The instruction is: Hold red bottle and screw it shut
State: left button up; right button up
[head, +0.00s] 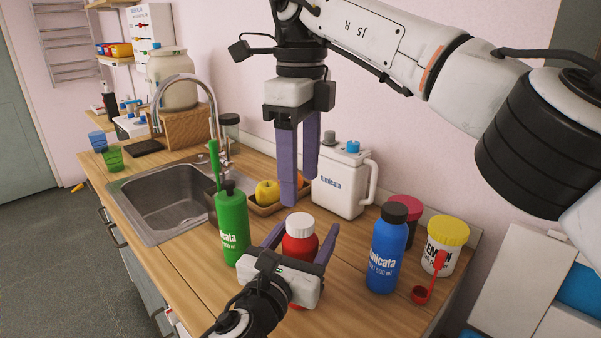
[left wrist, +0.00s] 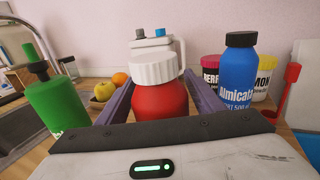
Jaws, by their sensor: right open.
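The red bottle (head: 300,249) stands upright on the wooden counter, with a white ribbed cap (head: 300,225) on its top. In the left wrist view the red bottle (left wrist: 160,102) is in the middle with the white cap (left wrist: 153,69) above it.
A green bottle (head: 232,228) stands to the left and a blue bottle (head: 387,252) to the right. A white jug (head: 340,183), a yellow-lidded tub (head: 443,247), a red scoop (head: 430,282) and a fruit tray (head: 264,209) are near. The sink (head: 165,202) lies left.

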aim_at(293, 255)
pick_arm(q)
jog(key=shift+o, duration=0.7)
jog(key=v, duration=1)
jog(key=shift+s+b, duration=0.15)
jog(key=shift+b, duration=0.15)
